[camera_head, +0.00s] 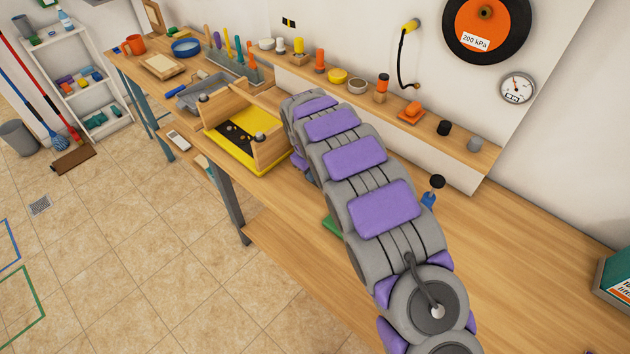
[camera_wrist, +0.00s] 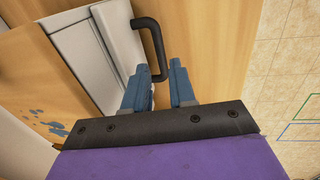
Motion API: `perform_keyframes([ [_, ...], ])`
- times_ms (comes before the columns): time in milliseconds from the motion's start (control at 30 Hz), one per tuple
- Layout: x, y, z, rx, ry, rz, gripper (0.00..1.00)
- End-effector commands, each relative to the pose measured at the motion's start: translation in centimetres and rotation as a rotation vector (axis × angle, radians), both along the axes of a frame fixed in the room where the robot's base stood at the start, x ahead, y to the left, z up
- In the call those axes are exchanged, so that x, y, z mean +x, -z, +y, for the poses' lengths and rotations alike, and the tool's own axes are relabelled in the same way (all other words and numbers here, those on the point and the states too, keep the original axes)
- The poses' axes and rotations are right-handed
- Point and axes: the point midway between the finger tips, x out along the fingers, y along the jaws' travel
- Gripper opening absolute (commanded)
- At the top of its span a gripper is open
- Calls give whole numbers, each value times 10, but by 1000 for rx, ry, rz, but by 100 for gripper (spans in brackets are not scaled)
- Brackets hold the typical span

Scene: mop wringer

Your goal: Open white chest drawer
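In the wrist view, a white box-like piece (camera_wrist: 85,47) with a pale front strip (camera_wrist: 118,40) is at the upper left; it looks like the chest drawer. A black C-shaped handle (camera_wrist: 158,45) sticks out from the strip. My gripper (camera_wrist: 160,75) has two blue fingers standing apart, with a gap between them. The lower end of the handle lies at the gap between the fingertips; I cannot tell whether they touch it. In the head view, my arm reaches over the bench, and my gripper and the white chest cannot be made out there.
The wooden workbench (camera_head: 480,250) is mostly clear at the right. A yellow-bottomed wooden box (camera_head: 240,149) stands left of my arm. A shelf ledge (camera_head: 450,137) with small items runs along the wall. Tiled floor (camera_head: 130,230) is open at the left.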

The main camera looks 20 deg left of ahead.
Motion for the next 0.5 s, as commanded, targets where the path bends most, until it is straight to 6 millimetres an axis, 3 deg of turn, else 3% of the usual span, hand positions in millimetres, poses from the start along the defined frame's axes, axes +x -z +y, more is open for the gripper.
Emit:
perform_keyframes([
  [33,1,12,-1,-1,1,3,25],
  [200,5,35,-4,-1,1,3,25],
  [500,8,50,-5,0,0,0,25],
])
